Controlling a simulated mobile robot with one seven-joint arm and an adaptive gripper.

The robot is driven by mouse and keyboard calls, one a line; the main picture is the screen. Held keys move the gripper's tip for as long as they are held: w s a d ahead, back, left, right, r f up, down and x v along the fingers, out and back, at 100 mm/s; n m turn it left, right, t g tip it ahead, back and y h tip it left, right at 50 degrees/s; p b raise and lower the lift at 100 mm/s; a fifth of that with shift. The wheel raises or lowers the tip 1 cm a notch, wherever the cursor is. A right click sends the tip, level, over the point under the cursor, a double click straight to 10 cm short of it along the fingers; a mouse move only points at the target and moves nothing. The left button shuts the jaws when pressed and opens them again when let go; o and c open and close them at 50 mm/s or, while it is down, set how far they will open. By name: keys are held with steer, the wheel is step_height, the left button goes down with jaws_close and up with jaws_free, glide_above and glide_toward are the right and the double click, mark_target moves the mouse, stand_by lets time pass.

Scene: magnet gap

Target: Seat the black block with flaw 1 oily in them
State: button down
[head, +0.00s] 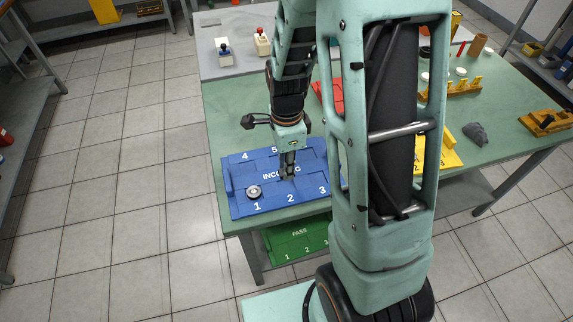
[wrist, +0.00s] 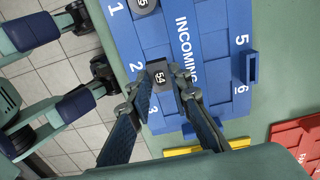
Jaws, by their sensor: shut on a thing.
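My gripper (head: 287,174) is over the blue INCOMING tray (head: 240,170), near slot 2. In the wrist view my gripper (wrist: 161,82) is shut on a small dark block (wrist: 158,72) whose top is marked 54. The block's lower part is hidden, and I cannot tell whether it touches the tray floor. A round grey piece (head: 254,191) lies in slot 1 of the tray. It also shows at the top edge of the wrist view (wrist: 145,5). No flaw or oil can be made out on the held block.
A green PASS tray (head: 290,246) sits lower, below the table's front edge. A red tray (head: 327,98) and a yellow tray (head: 449,152) lie on the green table, partly behind my arm. Yellow fixtures (head: 545,122) and a grey cloth-like lump (head: 475,133) stand at right.

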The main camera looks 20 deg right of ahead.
mark_target(287, 187)
steer(key=shift+f, duration=0.1)
steer(key=shift+f+b, duration=2.15)
steer(key=shift+f, duration=0.6)
steer(key=shift+f, duration=0.15)
steer(key=c, duration=1.7)
jaws_free()
steer(key=shift+c, duration=0.6)
steer(key=c, duration=0.4)
